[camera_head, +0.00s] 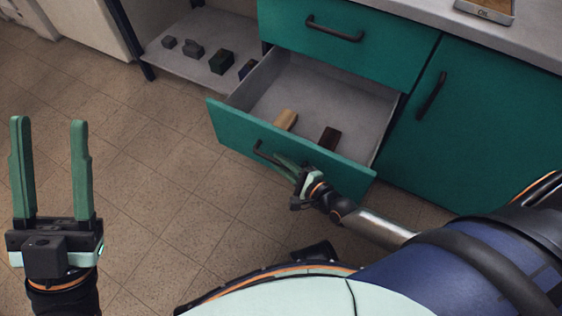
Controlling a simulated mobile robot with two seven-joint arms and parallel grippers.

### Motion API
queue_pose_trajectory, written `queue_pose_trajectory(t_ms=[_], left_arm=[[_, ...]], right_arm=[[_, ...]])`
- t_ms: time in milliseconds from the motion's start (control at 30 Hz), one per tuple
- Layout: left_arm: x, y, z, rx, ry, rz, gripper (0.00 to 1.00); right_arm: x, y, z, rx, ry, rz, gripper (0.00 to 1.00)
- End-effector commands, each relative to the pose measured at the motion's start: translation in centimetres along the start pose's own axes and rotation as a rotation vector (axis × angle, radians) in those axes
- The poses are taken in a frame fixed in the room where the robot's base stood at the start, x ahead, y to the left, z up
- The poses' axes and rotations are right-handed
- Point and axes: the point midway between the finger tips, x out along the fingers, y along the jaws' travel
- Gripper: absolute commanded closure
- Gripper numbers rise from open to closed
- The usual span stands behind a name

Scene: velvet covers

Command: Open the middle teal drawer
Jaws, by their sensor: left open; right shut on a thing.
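The middle teal drawer (228,131) is pulled well out of the cabinet, and its grey inside shows. A tan block (286,119) and a dark brown block (329,138) lie in it. Its dark handle (262,150) is on the front panel, and its right part is hidden behind my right gripper. My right gripper (281,160) is at this handle and shut on it. My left gripper (48,140) is open and empty, with its fingers pointing up the picture, over the floor at the far left, well apart from the drawer.
A shut teal drawer (390,50) with a dark handle is above. A teal door (478,130) is to the right. An open shelf (185,65) at the left holds several small dark blocks. A box (485,8) lies on the countertop. Tiled floor (150,180) left of the drawer is clear.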

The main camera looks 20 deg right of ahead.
Motion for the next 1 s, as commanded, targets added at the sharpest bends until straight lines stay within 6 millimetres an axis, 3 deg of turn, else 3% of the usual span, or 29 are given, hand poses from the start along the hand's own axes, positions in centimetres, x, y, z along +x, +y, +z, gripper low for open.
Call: queue_pose_trajectory(t_ms=[33,300,600,1000], left_arm=[[0.0,0.0,0.0,0.000,0.000,0.000,0.50],[0.0,0.0,0.0,-0.001,0.000,0.001,0.50],[0.1,0.0,-0.1,0.000,0.000,0.001,0.50],[1.3,-0.7,-1.4,0.035,0.007,0.006,0.50]], right_arm=[[-0.1,0.0,-0.1,-0.001,0.002,0.001,0.82],[0.0,0.0,-0.1,0.000,0.001,0.001,0.53],[-0.5,0.0,0.0,0.000,0.001,0.001,0.53],[-6.5,-0.1,0.0,-0.001,0.002,0.003,0.53]])
